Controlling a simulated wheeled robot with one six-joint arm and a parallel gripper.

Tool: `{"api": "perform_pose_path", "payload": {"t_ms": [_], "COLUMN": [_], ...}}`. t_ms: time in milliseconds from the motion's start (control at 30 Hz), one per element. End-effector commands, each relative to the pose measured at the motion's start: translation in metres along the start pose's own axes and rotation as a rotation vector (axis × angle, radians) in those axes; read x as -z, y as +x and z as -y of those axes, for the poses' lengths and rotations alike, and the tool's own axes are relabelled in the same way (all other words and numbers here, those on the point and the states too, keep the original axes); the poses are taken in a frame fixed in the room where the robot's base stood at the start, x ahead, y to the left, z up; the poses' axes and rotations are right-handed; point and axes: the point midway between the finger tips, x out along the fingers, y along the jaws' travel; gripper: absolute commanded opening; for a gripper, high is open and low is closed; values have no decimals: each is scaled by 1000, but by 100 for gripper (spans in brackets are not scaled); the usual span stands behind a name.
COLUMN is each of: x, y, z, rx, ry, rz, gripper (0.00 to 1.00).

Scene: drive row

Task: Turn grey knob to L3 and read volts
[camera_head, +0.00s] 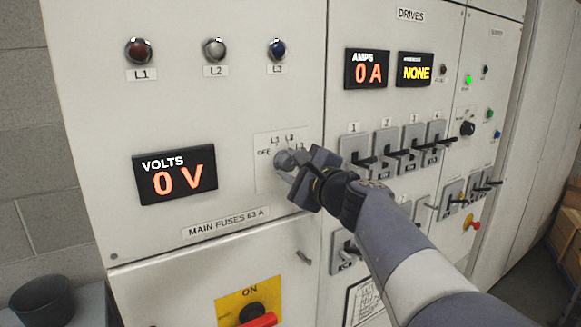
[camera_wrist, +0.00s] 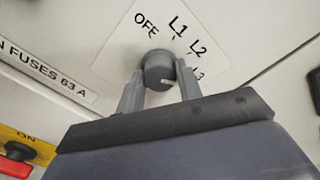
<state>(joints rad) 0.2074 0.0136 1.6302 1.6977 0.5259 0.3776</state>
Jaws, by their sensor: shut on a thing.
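The grey knob (camera_wrist: 157,66) sits on a pale plate marked OFF, L1, L2 and L3 on the cabinet front. In the head view the knob (camera_head: 284,159) is partly covered by my gripper (camera_head: 292,165). In the wrist view my gripper (camera_wrist: 161,84) has one finger on each side of the knob and is shut on it. A short white mark shows on the knob's lower right, roughly on the L3 side; its exact setting is hard to tell. The L3 label (camera_wrist: 200,75) is partly hidden by a finger. The volts display (camera_head: 175,175) reads 0 V.
Red L1 (camera_head: 138,50), white L2 (camera_head: 214,49) and blue L3 (camera_head: 277,49) lamps sit above. The amps display (camera_head: 367,69) reads 0 A; another (camera_head: 415,68) reads NONE. Several switches (camera_head: 387,152) stand close right of my gripper. A red-handled switch (camera_head: 255,315) is below.

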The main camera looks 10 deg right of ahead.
Motion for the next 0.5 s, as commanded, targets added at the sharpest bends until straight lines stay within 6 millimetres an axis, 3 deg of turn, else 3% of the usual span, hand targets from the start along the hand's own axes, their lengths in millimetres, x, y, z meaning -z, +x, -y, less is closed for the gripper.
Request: {"api": "perform_pose_path", "payload": {"t_ms": [467, 500], "x": [1, 1], "y": [0, 0], "z": [-1, -1], "rx": [-2, -2], "ry": [16, 16], "rz": [-1, -1], "gripper": [11, 36]}}
